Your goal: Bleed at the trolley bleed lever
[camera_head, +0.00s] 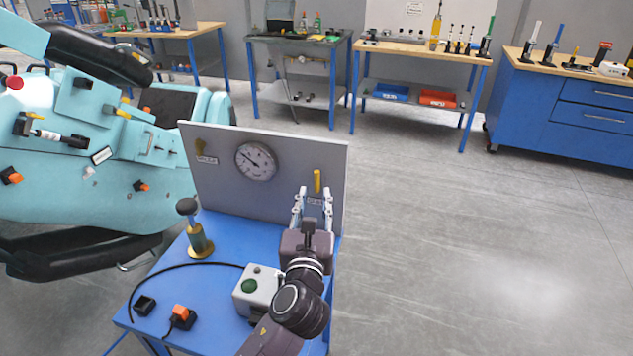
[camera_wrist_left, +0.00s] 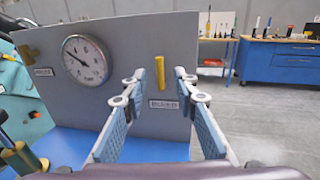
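The bleed lever (camera_head: 317,181) is a short yellow handle standing upright on a grey panel (camera_head: 225,185). A small label beneath it is partly covered by my gripper in the head view. I cannot tell how far the fingertips are from the panel. My right gripper is not in view.
The panel also bears a round gauge (camera_head: 256,161) and another yellow lever (camera_head: 200,147). On the blue trolley top (camera_head: 215,277) are a brass-based post (camera_head: 198,238), a grey box with a green button (camera_head: 250,290) and a cable. A teal coaster car (camera_head: 130,200) stands left. Floor at right is clear.

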